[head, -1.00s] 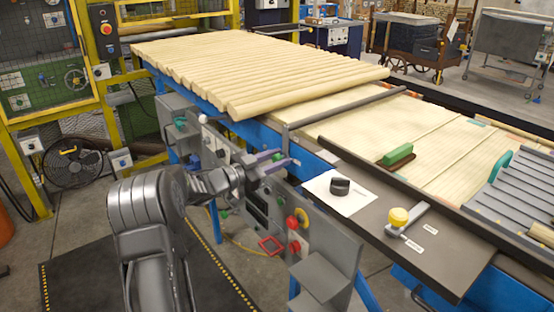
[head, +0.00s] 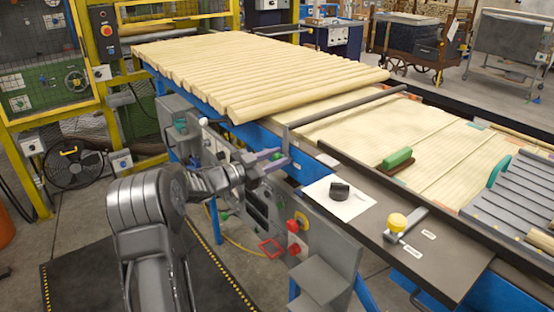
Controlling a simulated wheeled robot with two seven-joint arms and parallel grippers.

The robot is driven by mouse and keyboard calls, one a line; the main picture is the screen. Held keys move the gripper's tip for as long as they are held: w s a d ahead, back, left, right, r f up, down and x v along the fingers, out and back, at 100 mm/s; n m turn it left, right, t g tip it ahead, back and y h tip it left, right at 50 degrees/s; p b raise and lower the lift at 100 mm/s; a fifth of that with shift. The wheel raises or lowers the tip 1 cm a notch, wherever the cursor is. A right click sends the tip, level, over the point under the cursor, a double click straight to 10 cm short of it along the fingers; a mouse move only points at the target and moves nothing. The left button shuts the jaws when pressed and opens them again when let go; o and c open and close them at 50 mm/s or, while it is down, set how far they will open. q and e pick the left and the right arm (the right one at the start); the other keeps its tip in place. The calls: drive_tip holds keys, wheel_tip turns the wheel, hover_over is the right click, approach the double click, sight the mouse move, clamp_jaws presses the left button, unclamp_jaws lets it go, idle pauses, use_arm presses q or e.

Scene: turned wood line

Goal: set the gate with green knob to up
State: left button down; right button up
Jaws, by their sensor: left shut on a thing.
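My left gripper (head: 269,162), with purple fingertips, is at the side panel (head: 322,225) below the blue line edge. It is shut on what seems to be the gate's green knob; the fingers hide most of it, and the gate's position cannot be read. My right gripper is not in view.
Wooden rods (head: 260,70) lie side by side on the line. A green-handled brush (head: 398,159), a black knob on a white sheet (head: 355,208) and a yellow-knobbed lever (head: 397,222) are to the right. A red button (head: 293,226) and grey ledges sit right of the gripper.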

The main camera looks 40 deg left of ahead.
sight(285, 136)
use_arm(q)
wheel_tip(285, 136, up, 6)
drive_tip(key=shift+r+p, duration=0.15)
drive_tip(key=shift+p, duration=1.05)
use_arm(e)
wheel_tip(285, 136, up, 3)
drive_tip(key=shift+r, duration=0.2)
use_arm(q)
drive_tip(key=c, duration=1.2)
unclamp_jaws()
drive_tip(key=shift+o, duration=0.7)
drive_tip(key=shift+f, duration=0.2)
drive_tip(key=shift+s+a, duration=0.1)
drive_tip(key=shift+s, duration=0.15)
drive_tip(key=b+v, duration=0.1)
drive_tip(key=v, duration=0.6)
drive_tip(key=shift+s, duration=0.15)
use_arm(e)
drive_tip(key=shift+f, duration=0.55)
